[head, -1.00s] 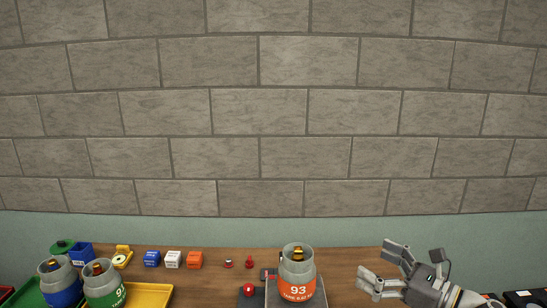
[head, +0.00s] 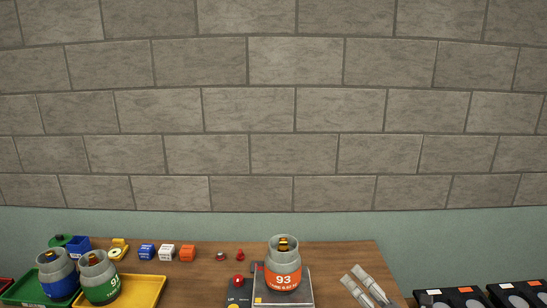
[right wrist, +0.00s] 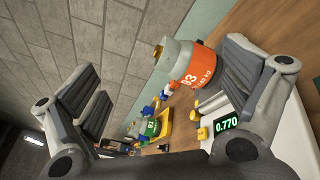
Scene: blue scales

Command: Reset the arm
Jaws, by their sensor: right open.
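My right gripper (head: 370,287) shows at the bottom of the head view, right of the orange-banded gas cylinder (head: 283,277) marked 93. Only its pale fingers show there, and nothing is between them. In the right wrist view its two grey fingers (right wrist: 165,90) stand wide apart and empty. The cylinder stands upright on the scale plate (head: 307,293), apart from the gripper. In the right wrist view the cylinder (right wrist: 196,62) appears beyond the fingers, with a green scale readout (right wrist: 226,125) of 0.770. My left gripper is out of view.
A blue cylinder (head: 59,284) and a green cylinder (head: 102,282) stand at the left, by a yellow tray (head: 146,291). Dark trays (head: 450,298) are at the lower right. Bare wood lies right of the scale.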

